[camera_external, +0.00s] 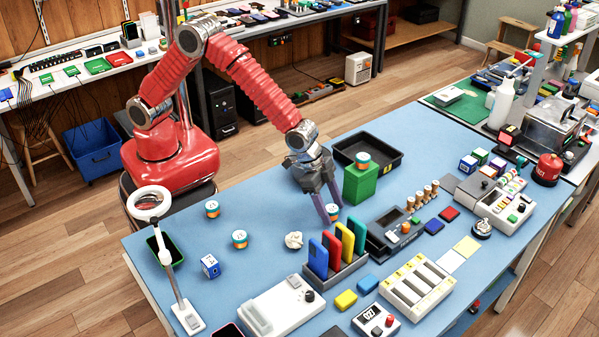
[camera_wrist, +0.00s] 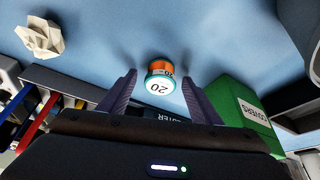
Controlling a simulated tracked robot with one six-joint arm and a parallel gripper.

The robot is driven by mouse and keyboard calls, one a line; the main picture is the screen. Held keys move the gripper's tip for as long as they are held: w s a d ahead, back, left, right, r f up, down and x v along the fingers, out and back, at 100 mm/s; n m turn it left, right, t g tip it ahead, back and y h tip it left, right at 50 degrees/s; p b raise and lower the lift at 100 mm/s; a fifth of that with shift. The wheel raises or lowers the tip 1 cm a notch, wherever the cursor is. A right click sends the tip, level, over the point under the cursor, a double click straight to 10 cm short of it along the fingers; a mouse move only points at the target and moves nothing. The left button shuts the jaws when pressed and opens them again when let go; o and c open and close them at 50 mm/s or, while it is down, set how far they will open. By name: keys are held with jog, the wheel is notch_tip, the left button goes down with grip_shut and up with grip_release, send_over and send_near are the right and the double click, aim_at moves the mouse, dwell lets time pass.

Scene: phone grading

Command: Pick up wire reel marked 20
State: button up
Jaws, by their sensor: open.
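The wire reel marked 20 (camera_wrist: 159,82) has a white top, a teal rim and an orange side. In the wrist view it stands on the blue table between and just beyond my gripper's two purple fingertips, with a gap on each side. In the external view a reel (camera_external: 333,210) that matches it stands at the fingertips, partly hidden by them. My gripper (camera_external: 328,205) points down over the table, open and empty; its fingers also show in the wrist view.
Similar reels stand to the left (camera_external: 212,208) and (camera_external: 239,238), and one (camera_external: 362,159) is on the green box (camera_external: 360,184) right of my gripper. A slotted holder (camera_external: 338,273) with coloured phones is in front. A crumpled paper ball (camera_external: 293,240) lies left. A black tray (camera_external: 385,148) is behind.

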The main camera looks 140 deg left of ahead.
jog(key=shift+w+f, duration=0.15)
jog(key=shift+f, duration=0.05)
jog(key=shift+c, duration=0.4)
jog(key=c, duration=1)
